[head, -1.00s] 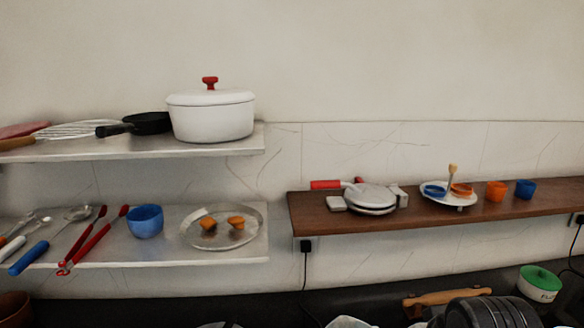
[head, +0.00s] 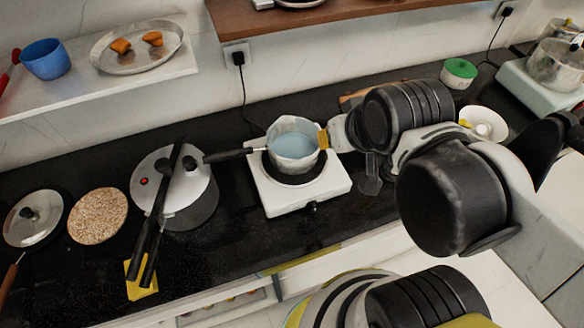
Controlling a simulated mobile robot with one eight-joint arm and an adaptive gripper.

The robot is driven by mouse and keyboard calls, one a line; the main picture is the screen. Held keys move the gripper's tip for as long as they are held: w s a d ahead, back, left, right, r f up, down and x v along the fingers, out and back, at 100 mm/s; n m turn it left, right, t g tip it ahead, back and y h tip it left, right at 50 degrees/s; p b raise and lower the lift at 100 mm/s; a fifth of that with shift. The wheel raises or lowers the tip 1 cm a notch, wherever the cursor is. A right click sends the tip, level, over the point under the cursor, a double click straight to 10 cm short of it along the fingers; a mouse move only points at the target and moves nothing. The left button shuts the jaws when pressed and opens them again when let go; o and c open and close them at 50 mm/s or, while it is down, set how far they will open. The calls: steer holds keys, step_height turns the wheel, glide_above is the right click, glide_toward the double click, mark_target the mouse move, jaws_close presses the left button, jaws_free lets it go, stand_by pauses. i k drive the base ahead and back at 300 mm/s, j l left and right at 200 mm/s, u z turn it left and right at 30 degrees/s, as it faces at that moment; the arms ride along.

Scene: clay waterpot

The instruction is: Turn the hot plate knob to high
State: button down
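The white hot plate (head: 325,183) sits on the dark counter near the middle of the head view. Its small dark knob (head: 312,208) is on the front face. A light saucepan (head: 293,148) with bluish contents stands on the burner, its dark handle pointing left. My arm reaches in from the right. What seems to be my gripper (head: 326,138), with a yellowish tip, is at the right side of the saucepan, above and behind the knob. Whether it touches the pan is unclear. My arm hides much of it, so its opening cannot be read.
A lidded pot (head: 185,205) with dark utensils across it stands left of the hot plate. Farther left are a round speckled mat (head: 97,215) and a lid (head: 33,218). A green-topped container (head: 459,72) is at the back right. Counter in front of the knob is clear.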

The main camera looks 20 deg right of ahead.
mark_target(312, 204)
steer(key=k+j, duration=0.4)
steer(key=k, duration=0.2)
steer(key=k+j, duration=0.4)
steer(key=k, duration=0.2)
steer(key=k+j+u, duration=0.1)
steer(key=k+j, duration=0.3)
steer(key=k, duration=0.15)
